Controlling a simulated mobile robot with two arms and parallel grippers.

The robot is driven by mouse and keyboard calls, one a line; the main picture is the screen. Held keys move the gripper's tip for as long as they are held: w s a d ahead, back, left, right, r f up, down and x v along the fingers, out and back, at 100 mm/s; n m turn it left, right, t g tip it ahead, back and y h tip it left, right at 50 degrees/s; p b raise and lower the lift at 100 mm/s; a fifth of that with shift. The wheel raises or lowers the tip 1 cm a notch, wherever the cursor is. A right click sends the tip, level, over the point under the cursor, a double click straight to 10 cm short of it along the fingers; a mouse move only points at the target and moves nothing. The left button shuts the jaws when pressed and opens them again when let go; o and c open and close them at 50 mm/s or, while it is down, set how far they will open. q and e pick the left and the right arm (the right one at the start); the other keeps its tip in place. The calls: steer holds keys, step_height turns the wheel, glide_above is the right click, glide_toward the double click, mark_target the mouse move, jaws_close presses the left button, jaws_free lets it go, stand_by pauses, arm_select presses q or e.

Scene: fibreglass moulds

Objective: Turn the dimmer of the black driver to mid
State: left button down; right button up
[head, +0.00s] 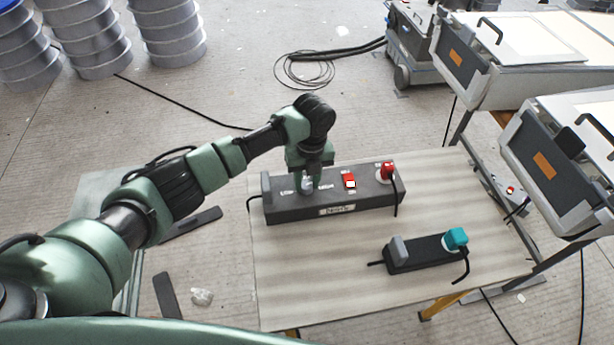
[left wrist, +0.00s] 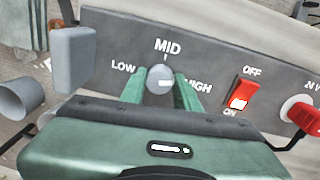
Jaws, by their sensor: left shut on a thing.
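The black driver (head: 335,205) is a long dark box at the back of the table, with a grey block at its left end. Its dimmer (left wrist: 160,79) is a round grey knob ringed by LOW, MID and HIGH, with MID straight above it in the left wrist view. My left gripper (head: 308,186) reaches down from above onto it. In the left wrist view its green fingers (left wrist: 160,88) stand on both sides of the knob, shut on it. A small pale mark shows on the knob, but its pointing direction is unclear. My right gripper is out of view.
A red rocker switch (left wrist: 239,94) and a red plug (head: 387,171) sit right of the dimmer. A smaller dark box (head: 415,254) with a teal plug (head: 456,239) lies nearer the front. The table's (head: 310,290) front left is clear. Machines stand at the right.

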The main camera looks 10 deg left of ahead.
mark_target(306, 183)
arm_select(q)
steer(key=n+p, duration=0.2)
steer(key=n, duration=0.1)
steer(key=shift+r, duration=0.2)
steer(key=n+p, duration=0.2)
steer(key=n, duration=0.2)
steer(key=shift+g+p, duration=0.3)
steer(key=shift+p, duration=0.05)
steer(key=n+p, duration=0.2)
steer(key=n, duration=0.2)
steer(key=shift+n+h, duration=0.3)
steer(key=shift+n, duration=0.1)
steer(key=shift+a+f+n+p, duration=0.15)
steer(key=shift+n+p, duration=0.55)
steer(key=shift+n, duration=0.7)
steer(key=c, duration=1)
jaws_free()
steer(key=shift+c, duration=0.2)
steer(key=shift+w+r, duration=0.2)
steer(key=shift+r, duration=3.7)
